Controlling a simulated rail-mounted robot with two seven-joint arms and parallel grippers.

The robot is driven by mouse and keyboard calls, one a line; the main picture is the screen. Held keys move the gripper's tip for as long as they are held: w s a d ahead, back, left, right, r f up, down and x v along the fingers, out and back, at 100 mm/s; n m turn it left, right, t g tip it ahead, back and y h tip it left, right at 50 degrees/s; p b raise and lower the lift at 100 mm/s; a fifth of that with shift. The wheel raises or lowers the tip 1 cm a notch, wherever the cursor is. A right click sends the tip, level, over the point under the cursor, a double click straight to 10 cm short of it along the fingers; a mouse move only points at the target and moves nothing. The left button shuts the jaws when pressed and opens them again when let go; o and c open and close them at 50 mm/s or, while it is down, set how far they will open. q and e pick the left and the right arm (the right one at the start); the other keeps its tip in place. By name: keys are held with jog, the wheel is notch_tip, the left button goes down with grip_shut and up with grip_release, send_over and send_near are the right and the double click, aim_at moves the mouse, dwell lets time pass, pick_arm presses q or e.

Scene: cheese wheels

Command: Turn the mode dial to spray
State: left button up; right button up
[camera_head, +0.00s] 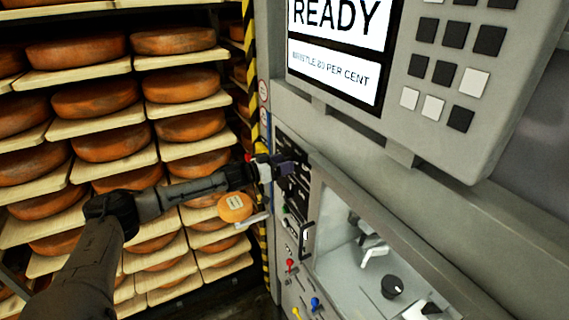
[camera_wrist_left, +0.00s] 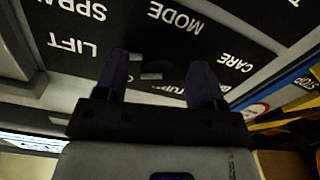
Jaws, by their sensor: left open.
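My left gripper (camera_head: 280,165) reaches a black control panel (camera_head: 292,190) on the grey machine's left side. In the left wrist view the gripper's two dark fingers (camera_wrist_left: 160,75) stand apart over the panel (camera_wrist_left: 235,25), with nothing clearly held. White lettering there appears upside down: MODE (camera_wrist_left: 175,17) above the fingers, SPRAY (camera_wrist_left: 75,8) and LIFT (camera_wrist_left: 73,47) to the left, CARE (camera_wrist_left: 235,63) to the right. A label between the fingers is partly hidden. A small grey shape (camera_wrist_left: 150,73) lies between the fingers; I cannot tell whether it is the mode dial or where it points. My right gripper is not in view.
A screen (camera_head: 338,50) reads READY, beside square keys (camera_head: 445,70). Below the panel are a handle (camera_head: 304,238) and red and blue knobs (camera_head: 316,303). A window (camera_head: 350,260) opens into the machine. Shelves of orange cheese wheels (camera_head: 110,142) fill the left; one labelled wheel (camera_head: 235,207) sits nearer.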

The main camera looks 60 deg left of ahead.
pick_arm(q)
jog(key=shift+w, duration=0.45)
jog(key=c, duration=0.9)
jog(key=shift+r, duration=0.1)
jog(key=m+p, duration=0.1)
jog(key=m, duration=0.2)
jog(key=shift+d+m, duration=0.1)
jog(key=shift+m, duration=0.2)
jog(key=m, duration=0.4)
jog(key=shift+m, duration=0.6)
